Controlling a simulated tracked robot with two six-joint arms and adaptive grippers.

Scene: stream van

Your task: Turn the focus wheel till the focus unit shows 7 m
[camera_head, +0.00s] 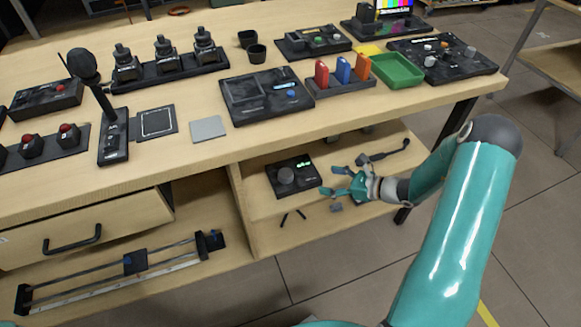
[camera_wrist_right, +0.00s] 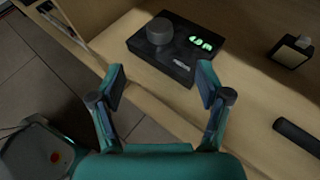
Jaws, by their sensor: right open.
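The focus unit (camera_head: 302,187) is a black box on the lower shelf under the desk. Its dark round focus wheel (camera_head: 286,175) stands up on its left part. Both also show in the right wrist view, the unit (camera_wrist_right: 182,69) and the wheel (camera_wrist_right: 159,31). The green display (camera_wrist_right: 201,43) is lit, but I cannot read its figures surely. My right gripper (camera_head: 328,180) is open and empty, to the right of the unit in the head view. In the right wrist view its spread fingers (camera_wrist_right: 161,80) are apart from the wheel. My left gripper is not in view.
The desk top (camera_head: 190,160) overhangs the shelf (camera_head: 275,235) from behind and above. A dark rod-like item (camera_head: 385,152) lies on the shelf right of the unit. A small black box (camera_wrist_right: 291,52) stands near it. A drawer (camera_head: 80,225) is at left.

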